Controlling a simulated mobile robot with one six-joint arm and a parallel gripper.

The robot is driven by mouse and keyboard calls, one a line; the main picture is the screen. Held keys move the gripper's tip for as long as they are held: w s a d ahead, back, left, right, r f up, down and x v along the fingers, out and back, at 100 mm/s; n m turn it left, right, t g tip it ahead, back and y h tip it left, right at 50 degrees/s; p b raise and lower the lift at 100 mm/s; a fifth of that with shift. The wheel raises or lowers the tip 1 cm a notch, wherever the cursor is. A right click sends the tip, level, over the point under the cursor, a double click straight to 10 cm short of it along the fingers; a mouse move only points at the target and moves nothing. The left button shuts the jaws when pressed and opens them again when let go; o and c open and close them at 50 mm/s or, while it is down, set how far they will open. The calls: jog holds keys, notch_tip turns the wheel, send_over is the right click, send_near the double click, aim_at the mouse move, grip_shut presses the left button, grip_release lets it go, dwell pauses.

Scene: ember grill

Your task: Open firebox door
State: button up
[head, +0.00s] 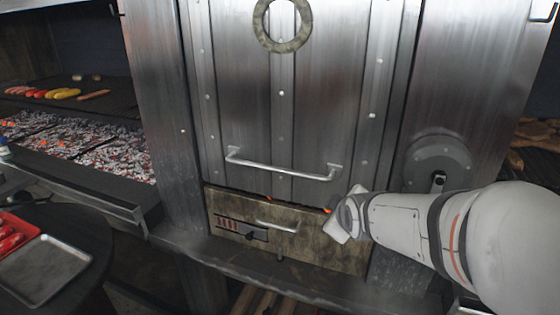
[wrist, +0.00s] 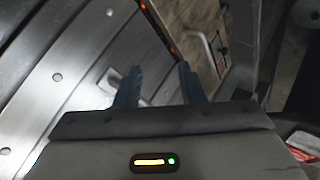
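A large riveted steel door (head: 240,110) fills the middle of the head view, with a long horizontal bar handle (head: 283,170) near its bottom edge. Below it is a low, stained panel (head: 325,250) with a small handle (head: 277,226). I cannot tell which of the two is the firebox door; both look closed. My gripper (head: 338,222) is by the right end of the bar handle, in front of the seam. In the wrist view my gripper's fingers (wrist: 158,88) are apart, with part of a pale handle (wrist: 113,78) behind the left finger. No grasp shows.
An orange glow shows along the seam between door and panel. A round disc (head: 438,162) is right of the door. An ember bed (head: 85,145) and grill shelf are at left. A metal tray (head: 45,268) and red tray (head: 14,226) sit on a dark round table at lower left.

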aim_at(278, 171)
jog(key=w+a+r+n+t+y, duration=0.1)
jog(key=w+a+n+y, duration=0.1)
jog(key=w+a+n, duration=0.1)
jog(key=w+a+r+n+t+y+b, duration=0.1)
jog(key=w+a+n+t+y, duration=0.1)
jog(key=w+a+n, duration=0.1)
jog(key=w+a+r+n+t+y, duration=0.1)
jog(key=w+a+n+y, duration=0.1)
jog(key=a+n, duration=0.3)
jog(key=shift+w+a, duration=0.25)
jog(key=shift+w, duration=0.2)
jog(key=x, duration=0.3)
jog(key=p+x, duration=0.1)
jog(key=x, duration=0.3)
jog(key=shift+w+a+r, duration=0.15)
jog(key=shift+w+r, duration=0.05)
grip_shut()
